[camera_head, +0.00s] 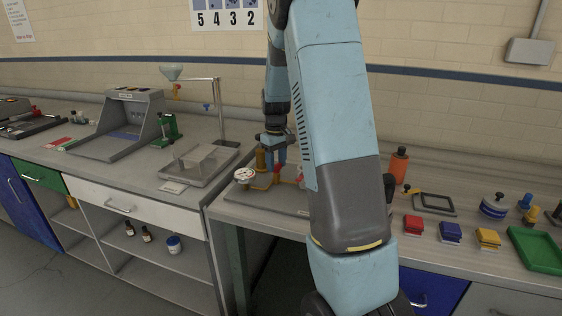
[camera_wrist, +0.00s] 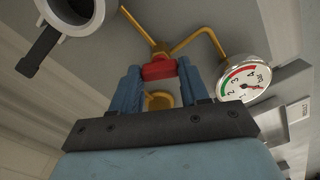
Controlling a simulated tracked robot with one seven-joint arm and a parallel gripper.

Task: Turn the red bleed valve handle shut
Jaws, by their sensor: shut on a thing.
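The red bleed valve handle (camera_wrist: 159,70) sits between the two blue fingers of my gripper (camera_wrist: 160,84) in the wrist view. My gripper is shut on it. Brass pipes (camera_wrist: 199,38) branch out behind the handle, and a brass part (camera_wrist: 158,100) shows between the fingers. In the head view, my gripper (camera_head: 278,152) points down over the valve board, and the red handle (camera_head: 279,168) shows at the fingertips. The gauge (camera_head: 245,175) lies to the left. My arm hides the board's right part.
A dark lever on a pale round fitting (camera_wrist: 40,50) is close at the upper left in the wrist view.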

